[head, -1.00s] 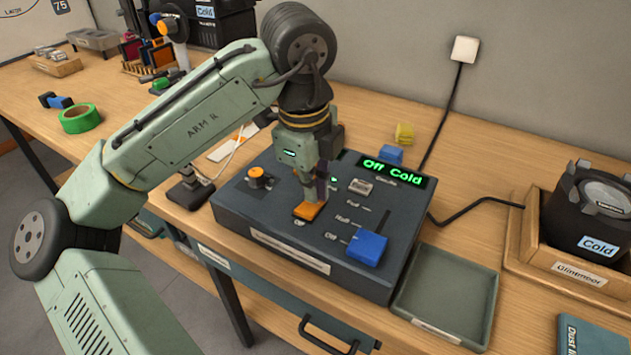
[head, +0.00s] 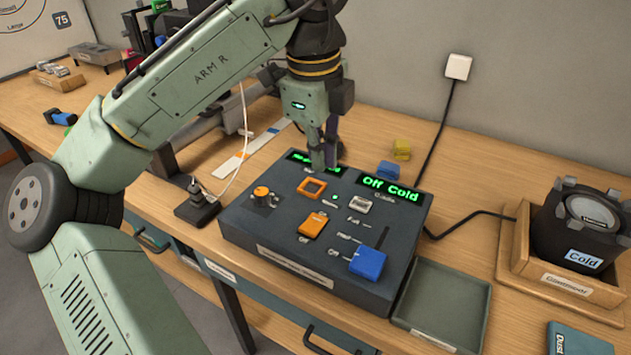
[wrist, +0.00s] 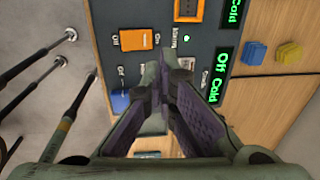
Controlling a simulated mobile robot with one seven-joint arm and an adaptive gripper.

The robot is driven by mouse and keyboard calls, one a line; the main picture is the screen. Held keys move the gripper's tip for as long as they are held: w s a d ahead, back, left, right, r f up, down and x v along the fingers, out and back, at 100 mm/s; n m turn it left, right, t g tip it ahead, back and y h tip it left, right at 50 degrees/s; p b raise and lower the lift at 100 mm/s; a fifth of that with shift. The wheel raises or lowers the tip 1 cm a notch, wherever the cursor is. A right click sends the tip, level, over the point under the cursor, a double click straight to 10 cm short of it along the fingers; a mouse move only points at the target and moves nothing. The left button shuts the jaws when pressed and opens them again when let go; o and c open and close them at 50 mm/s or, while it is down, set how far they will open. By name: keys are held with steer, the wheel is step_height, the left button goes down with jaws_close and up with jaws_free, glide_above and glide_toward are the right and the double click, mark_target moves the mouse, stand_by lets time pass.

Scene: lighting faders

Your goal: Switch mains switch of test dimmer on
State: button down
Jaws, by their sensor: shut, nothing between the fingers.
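The dark dimmer box (head: 262,232) stands on the bench, its right display (head: 389,188) reading "Off Cold" in green. An orange rocker switch (head: 313,225) sits mid-panel with an "Off" label near its front end; it also shows in the wrist view (wrist: 137,40). I cannot tell for certain which way it is tipped. A small green lamp (wrist: 187,38) is lit beside it. My gripper (head: 323,158) is shut and empty, above the back of the panel near the displays, apart from the rocker. It partly hides the left display (head: 302,157).
The panel also has an orange square frame (head: 312,187), an orange knob (head: 262,193) and a blue fader cap (head: 367,262). An empty green tray (head: 440,300) lies right of the box. A lamp labelled "Cold" (head: 577,235) stands in a wooden tray farther right.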

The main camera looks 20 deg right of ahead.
steer(key=shift+w+d+r, duration=0.1)
steer(key=shift+d+r, duration=0.05)
steer(key=shift+r, duration=1.75)
